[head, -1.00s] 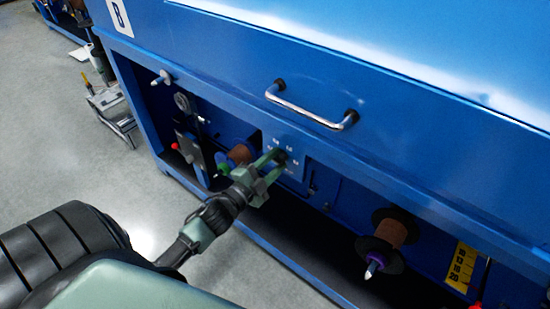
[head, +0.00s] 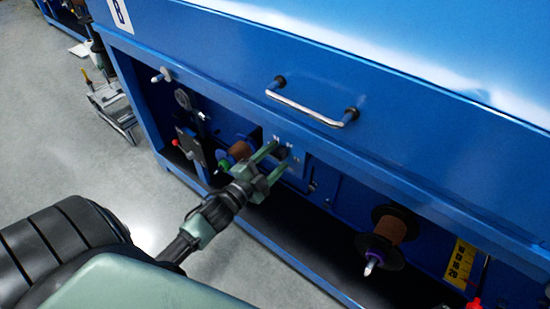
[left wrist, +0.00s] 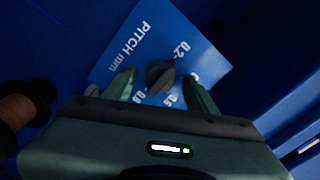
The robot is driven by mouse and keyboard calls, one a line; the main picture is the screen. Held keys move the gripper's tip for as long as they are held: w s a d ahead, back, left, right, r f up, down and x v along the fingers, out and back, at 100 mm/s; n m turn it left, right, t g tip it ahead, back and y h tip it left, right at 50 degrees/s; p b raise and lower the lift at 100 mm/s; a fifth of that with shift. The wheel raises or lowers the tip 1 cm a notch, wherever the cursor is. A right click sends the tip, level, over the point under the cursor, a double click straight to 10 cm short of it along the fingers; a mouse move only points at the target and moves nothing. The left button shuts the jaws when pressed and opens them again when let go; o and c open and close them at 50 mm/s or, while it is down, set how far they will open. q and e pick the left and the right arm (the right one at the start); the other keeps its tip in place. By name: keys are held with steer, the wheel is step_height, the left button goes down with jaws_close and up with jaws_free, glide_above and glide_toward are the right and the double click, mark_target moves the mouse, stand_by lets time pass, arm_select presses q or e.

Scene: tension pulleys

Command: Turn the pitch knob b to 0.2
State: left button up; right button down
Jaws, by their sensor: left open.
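The pitch knob (left wrist: 160,75) is dark, with a small red mark on its edge. It sits on a blue plate (left wrist: 138,42) lettered "PITCH mm" with several numbers in the left wrist view. The red mark lies on the side toward the 0.2 print. In the head view the knob (head: 281,152) is small and dark. My left gripper (head: 273,165) is open in front of the plate. In the left wrist view its two green fingers (left wrist: 158,84) stand apart on either side of the knob, with visible gaps. My right gripper is not in view.
A blue cabinet frame with a metal handle (head: 310,107) overhangs the panel. A brown spool (head: 239,150) is left of my gripper, and another spool (head: 391,228) is at the right. A yellow scale (head: 459,264) is farther right. Grey floor (head: 65,165) is open at left.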

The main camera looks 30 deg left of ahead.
arm_select(q)
steer(key=shift+s, duration=0.35)
steer(key=s, duration=0.7)
steer(key=shift+a, duration=0.35)
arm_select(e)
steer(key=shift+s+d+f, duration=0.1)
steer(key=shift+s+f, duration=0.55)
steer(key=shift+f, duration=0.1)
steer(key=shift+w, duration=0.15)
